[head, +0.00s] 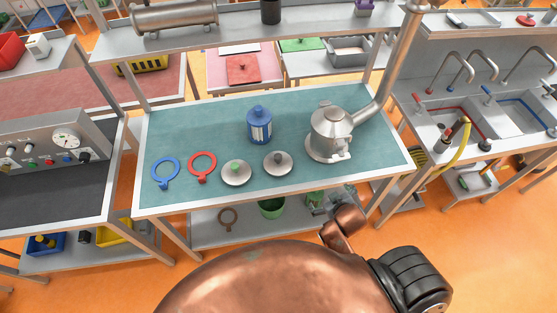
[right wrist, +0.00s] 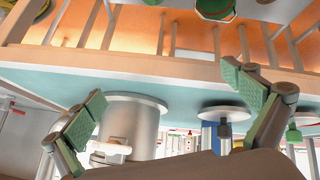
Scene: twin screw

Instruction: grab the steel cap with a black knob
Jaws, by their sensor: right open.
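The steel cap with a black knob (head: 278,162) lies flat on the teal bench top near its front edge, knob up. It also shows in the right wrist view (right wrist: 226,113), where the picture is upside down. A similar steel cap with a green knob (head: 236,173) lies to its left. My right gripper (head: 328,202) is at the bench's front edge, to the right of and nearer than the black-knob cap. In the right wrist view its two green-padded fingers (right wrist: 165,88) are spread apart with nothing between them. My left gripper is not in view.
A steel vessel with a pipe (head: 328,135) stands right of the caps, and a blue canister (head: 259,126) behind them. A red ring (head: 202,164) and a blue ring (head: 166,173) lie to the left. The bench's raised front edge (head: 250,202) lies before the caps.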

